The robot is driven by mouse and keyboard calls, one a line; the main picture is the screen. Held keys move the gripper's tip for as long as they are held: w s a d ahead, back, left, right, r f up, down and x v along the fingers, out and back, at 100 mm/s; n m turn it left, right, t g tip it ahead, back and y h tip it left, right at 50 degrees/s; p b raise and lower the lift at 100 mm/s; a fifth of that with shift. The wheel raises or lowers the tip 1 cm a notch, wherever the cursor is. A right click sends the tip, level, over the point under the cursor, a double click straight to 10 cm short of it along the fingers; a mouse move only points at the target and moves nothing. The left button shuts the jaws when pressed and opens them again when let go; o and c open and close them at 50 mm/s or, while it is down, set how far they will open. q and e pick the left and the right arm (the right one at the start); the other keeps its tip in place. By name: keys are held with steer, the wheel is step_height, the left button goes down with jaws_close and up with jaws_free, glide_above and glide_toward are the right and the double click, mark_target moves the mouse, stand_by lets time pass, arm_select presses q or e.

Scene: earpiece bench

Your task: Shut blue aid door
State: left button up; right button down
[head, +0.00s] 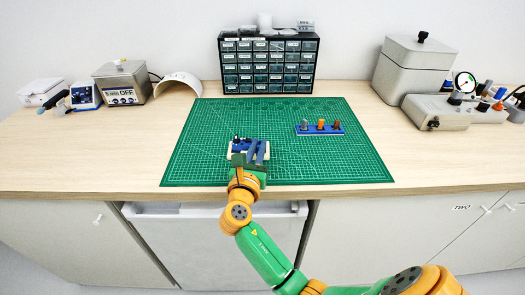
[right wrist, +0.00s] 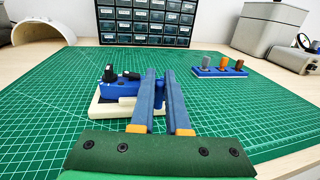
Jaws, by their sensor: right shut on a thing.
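The blue aid (head: 240,146) rests in a cream holder on the green mat (head: 330,172), left of the mat's middle. In the right wrist view the blue aid (right wrist: 122,93) shows two dark knobs on top, and the cream holder (right wrist: 103,110) shows below it. My right gripper (head: 257,144) reaches over the holder's right side. In the right wrist view its two long blue fingers (right wrist: 159,74) are close together, shut on a small part of the blue aid at its right end. The fingers hide the door, and I cannot tell its angle. My left gripper is out of view.
A blue rack (head: 320,131) with several pegs stands right of the aid on the mat. A drawer cabinet (head: 268,66) stands behind the mat. Grey boxes and a device (head: 436,112) stand at the right. The mat around the holder is clear.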

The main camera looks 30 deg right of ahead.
steer(key=shift+w+a+m+g+h+b, duration=0.15)
steer(key=shift+m+g+h+b, duration=0.15)
steer(key=shift+m+g+h, duration=0.2)
steer(key=shift+w+a+m+g+h+b, duration=0.15)
steer(key=shift+m+g+h+b, duration=0.2)
steer(key=shift+g, duration=0.25)
